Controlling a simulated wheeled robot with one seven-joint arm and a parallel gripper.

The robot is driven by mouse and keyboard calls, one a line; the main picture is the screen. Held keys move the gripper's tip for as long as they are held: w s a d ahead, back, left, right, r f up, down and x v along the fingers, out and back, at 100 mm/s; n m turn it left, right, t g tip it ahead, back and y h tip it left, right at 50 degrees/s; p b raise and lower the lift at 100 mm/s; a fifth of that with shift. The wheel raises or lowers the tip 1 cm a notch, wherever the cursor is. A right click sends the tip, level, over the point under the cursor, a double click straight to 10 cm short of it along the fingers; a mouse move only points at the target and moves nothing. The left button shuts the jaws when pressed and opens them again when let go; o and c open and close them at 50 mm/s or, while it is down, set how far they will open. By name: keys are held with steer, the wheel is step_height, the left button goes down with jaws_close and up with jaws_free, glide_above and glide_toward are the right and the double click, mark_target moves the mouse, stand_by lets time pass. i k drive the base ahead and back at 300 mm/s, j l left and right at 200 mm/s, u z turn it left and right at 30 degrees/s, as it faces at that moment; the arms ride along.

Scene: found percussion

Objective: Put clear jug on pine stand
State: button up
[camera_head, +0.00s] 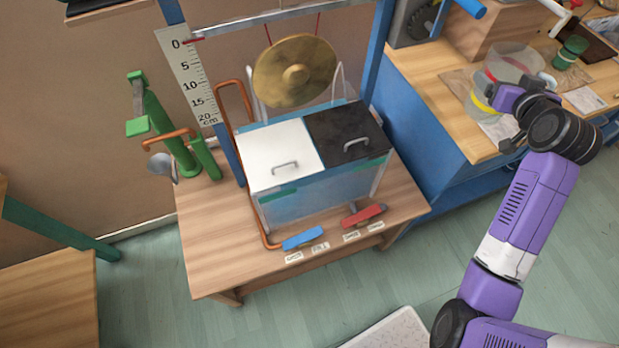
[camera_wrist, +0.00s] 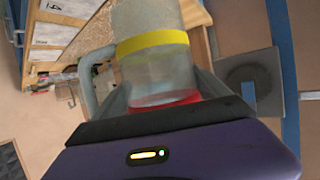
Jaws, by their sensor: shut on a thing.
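The clear jug (camera_wrist: 158,75) has a yellow band around it and fills the middle of the wrist view, with red showing at its near end. In the head view clear plastic with the yellow band (camera_head: 481,101) shows at the right bench, beside my gripper (camera_head: 508,118). My gripper is shut on the jug; its fingers are partly hidden in both views. I cannot tell whether the jug touches the bench top. No single thing is clearly marked as the pine stand; a pale wooden table (camera_head: 205,262) stands in the middle and another pale wooden top (camera_head: 50,305) at lower left.
The middle table bears a clear tank with a white lid (camera_head: 280,150) and a black lid (camera_head: 340,125), under a hanging gong (camera_head: 294,71). A green pump-like post (camera_head: 165,130) stands at its left. A wooden box (camera_head: 500,35) and green item (camera_head: 570,52) are on the right bench.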

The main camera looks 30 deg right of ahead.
mark_target(233, 214)
steer(key=i+j+u, duration=0.1)
steer(key=j+u, duration=0.15)
steer(key=i+j+u, duration=0.1)
steer(key=j+u, duration=0.2)
steer(key=i+j+u, duration=0.25)
steer(key=i+j, duration=0.15)
steer(key=j, duration=0.2)
steer(key=i+j, duration=0.2)
steer(key=j, duration=0.2)
